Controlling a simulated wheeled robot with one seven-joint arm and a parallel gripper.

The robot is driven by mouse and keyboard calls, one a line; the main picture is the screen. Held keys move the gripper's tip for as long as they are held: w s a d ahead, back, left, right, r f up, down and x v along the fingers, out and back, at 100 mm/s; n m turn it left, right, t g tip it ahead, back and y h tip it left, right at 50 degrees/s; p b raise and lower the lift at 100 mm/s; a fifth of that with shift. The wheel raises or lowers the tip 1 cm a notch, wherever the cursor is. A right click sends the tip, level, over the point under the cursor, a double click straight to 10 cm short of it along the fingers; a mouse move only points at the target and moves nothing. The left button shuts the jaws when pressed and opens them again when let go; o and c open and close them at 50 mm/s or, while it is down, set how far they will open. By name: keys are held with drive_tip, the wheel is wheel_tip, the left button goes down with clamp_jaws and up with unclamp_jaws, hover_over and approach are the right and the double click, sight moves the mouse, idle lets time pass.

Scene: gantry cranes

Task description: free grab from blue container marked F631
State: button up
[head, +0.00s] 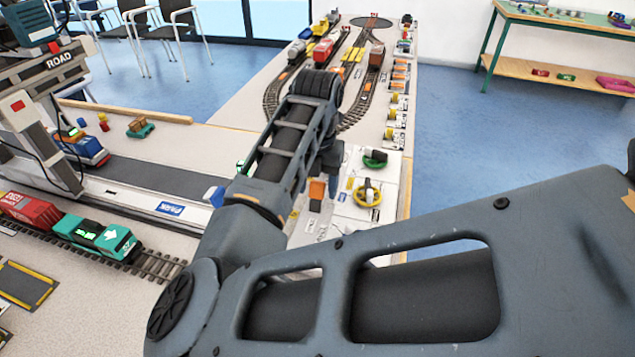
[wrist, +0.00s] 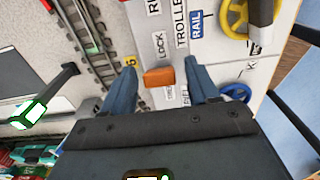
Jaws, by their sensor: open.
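A blue container (head: 88,147) sits under the left crane marked ROAD (head: 60,62), with a dark, green-lit piece on its top that may be the grab (head: 70,134). No F631 marking is legible, and I cannot tell whether the grab is latched. My gripper (wrist: 161,74) is open over a white control panel (wrist: 221,65). An orange lever knob (wrist: 159,77) lies between its fingers, with gaps on both sides. LOCK, TROLLEY and RAIL labels are nearby. In the head view the orange knob (head: 317,189) shows beside my arm, which hides most of the gripper.
Yellow (head: 367,194) and green (head: 375,158) handwheels stand on the panel; a blue wheel (wrist: 234,93) shows in the wrist view. Looped track (head: 277,97) lies beyond my arm. Open floor is at right.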

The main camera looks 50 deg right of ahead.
clamp_jaws()
idle(0.6)
